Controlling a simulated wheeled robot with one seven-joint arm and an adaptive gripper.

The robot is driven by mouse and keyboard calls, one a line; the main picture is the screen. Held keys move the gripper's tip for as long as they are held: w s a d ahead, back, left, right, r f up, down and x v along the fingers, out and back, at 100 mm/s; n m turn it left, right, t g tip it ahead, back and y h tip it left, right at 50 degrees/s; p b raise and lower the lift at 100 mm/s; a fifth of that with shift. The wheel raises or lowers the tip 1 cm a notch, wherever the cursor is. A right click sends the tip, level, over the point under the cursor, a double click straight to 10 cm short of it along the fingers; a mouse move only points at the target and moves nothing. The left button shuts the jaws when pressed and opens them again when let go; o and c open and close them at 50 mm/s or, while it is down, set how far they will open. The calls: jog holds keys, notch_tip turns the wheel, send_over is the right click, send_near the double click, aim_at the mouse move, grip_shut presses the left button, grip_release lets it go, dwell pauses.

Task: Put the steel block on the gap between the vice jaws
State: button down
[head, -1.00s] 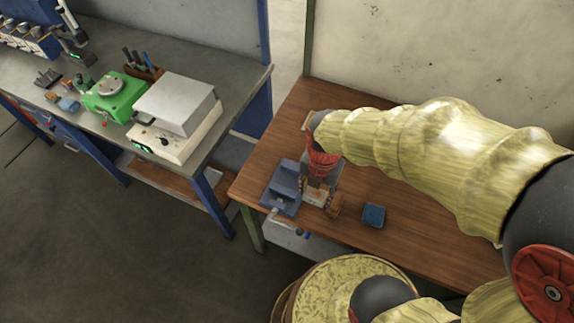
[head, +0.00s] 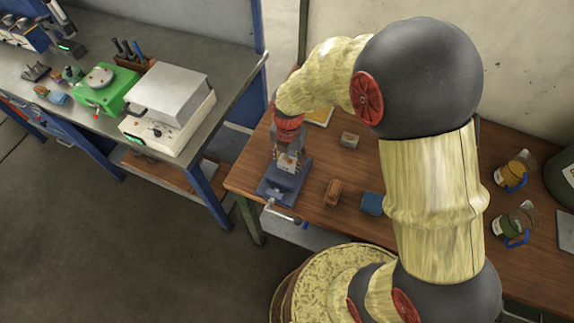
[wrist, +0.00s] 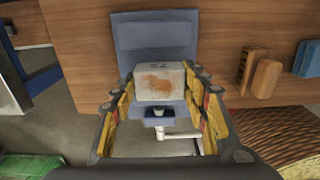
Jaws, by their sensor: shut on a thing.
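The steel block (wrist: 160,84) is pale grey with a rusty orange patch on its face. My gripper (wrist: 162,105) is shut on it, with yellow-padded fingers on both sides. In the head view my gripper (head: 288,160) points down and holds the block (head: 287,163) over the blue vice (head: 276,190). The vice (wrist: 155,36) shows behind and below the block in the wrist view, with its screw handle toward the bottom. The block and fingers hide the gap between the jaws. I cannot tell whether the block touches the jaws.
A brown wooden piece (head: 333,192) and a blue box (head: 371,204) lie right of the vice on the wooden bench (head: 317,215). A small grey block (head: 348,140) lies farther back. Two jugs stand at the right. A grey workbench (head: 225,82) with instruments stands left.

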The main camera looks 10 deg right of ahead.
aim_at(287, 165)
jog(key=shift+w+a+f, duration=0.1)
jog(key=shift+w+f, duration=0.15)
jog(key=shift+f, duration=0.1)
jog(key=shift+w+f+b, duration=0.1)
jog(key=shift+f+b, duration=0.2)
jog(key=shift+f, duration=1.2)
jog(key=shift+f, duration=0.1)
jog(key=c, duration=1)
grip_release()
jog(key=shift+f, duration=0.1)
